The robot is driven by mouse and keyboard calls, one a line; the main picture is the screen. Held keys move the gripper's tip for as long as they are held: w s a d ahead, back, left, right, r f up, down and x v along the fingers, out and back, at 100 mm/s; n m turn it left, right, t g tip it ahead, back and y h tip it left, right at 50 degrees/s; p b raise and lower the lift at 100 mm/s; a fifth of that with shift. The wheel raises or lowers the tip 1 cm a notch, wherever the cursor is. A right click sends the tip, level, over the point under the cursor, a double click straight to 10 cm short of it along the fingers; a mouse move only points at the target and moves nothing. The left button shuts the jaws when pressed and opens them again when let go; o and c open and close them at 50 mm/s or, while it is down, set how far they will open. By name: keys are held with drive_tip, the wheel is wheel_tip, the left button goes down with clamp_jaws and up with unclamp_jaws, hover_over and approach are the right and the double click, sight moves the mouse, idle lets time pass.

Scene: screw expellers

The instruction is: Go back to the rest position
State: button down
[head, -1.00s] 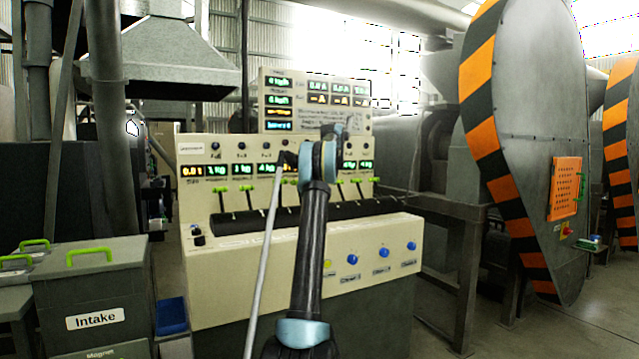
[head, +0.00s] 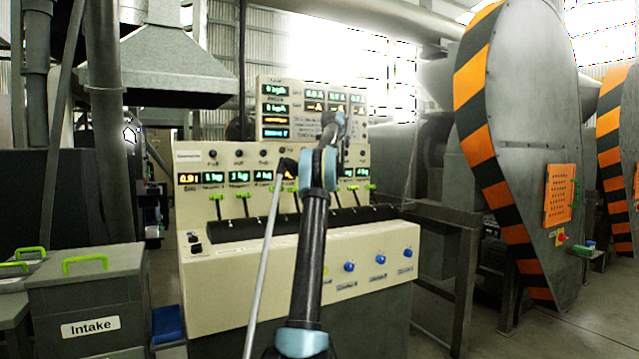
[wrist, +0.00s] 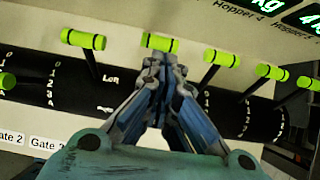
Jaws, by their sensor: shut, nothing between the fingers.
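My gripper (wrist: 158,62) shows in the wrist view with its fingertips together and nothing between them. It is in front of the control panel's row of green-handled levers, and its tips overlap one green handle (wrist: 160,42) in the picture; I cannot tell whether they touch. Other green handles (wrist: 83,39) stand on both sides. In the head view my arm (head: 309,240) reaches up in front of the cream control console (head: 215,270), and the gripper itself is hidden behind the arm.
Lit displays (head: 318,98) top the console. A grey Intake box (head: 90,295) with a green handle stands at the left. A large grey guard (head: 530,130) with orange and black stripes stands at the right. Open floor (head: 560,335) shows at the lower right.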

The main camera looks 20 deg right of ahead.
drive_tip(key=r, duration=0.3)
drive_tip(key=shift+s+d+r, duration=0.1)
drive_tip(key=shift+s+r, duration=0.2)
drive_tip(key=shift+s, duration=0.1)
